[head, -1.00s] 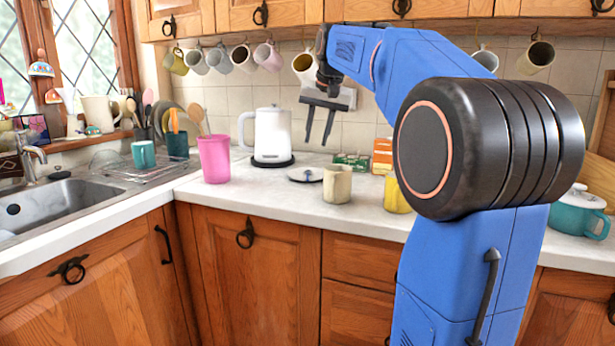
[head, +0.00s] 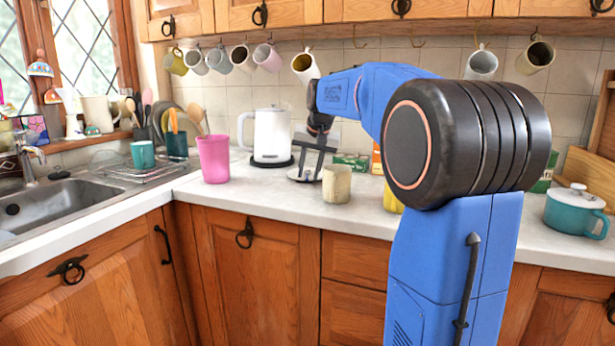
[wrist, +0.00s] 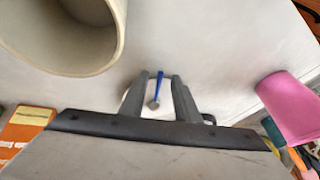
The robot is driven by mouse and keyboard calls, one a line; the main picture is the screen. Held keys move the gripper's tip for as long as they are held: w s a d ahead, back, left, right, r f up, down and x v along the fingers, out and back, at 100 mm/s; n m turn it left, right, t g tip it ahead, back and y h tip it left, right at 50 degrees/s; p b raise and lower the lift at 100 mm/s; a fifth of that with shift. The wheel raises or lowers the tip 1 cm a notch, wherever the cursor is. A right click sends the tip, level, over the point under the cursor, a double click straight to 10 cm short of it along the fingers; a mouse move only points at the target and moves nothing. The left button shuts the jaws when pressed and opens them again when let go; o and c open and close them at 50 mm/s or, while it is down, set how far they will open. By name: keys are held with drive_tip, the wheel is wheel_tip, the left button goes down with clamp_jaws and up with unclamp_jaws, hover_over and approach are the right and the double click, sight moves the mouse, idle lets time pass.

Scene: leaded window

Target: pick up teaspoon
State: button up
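The teaspoon (wrist: 160,86) shows in the wrist view, with a blue handle and a small greyish bowl. It lies at a white saucer (wrist: 136,98) and appears between the two fingers of my gripper (wrist: 160,75). My gripper is open, with a gap on both sides of the spoon. In the head view my gripper (head: 309,176) points down over the saucer (head: 296,174) on the worktop. I cannot make out the spoon there, and the fingers partly cover the saucer.
A cream mug (head: 337,184) stands close to the right of the saucer. A white kettle (head: 271,135) stands behind, and a pink cup (head: 213,158) to the left. Small boxes (head: 350,161) lie behind. Mugs hang above. The worktop (head: 262,188) in front is clear.

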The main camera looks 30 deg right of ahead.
drive_tip(key=shift+x, duration=0.8)
clamp_jaws()
drive_tip(key=shift+r, duration=0.15)
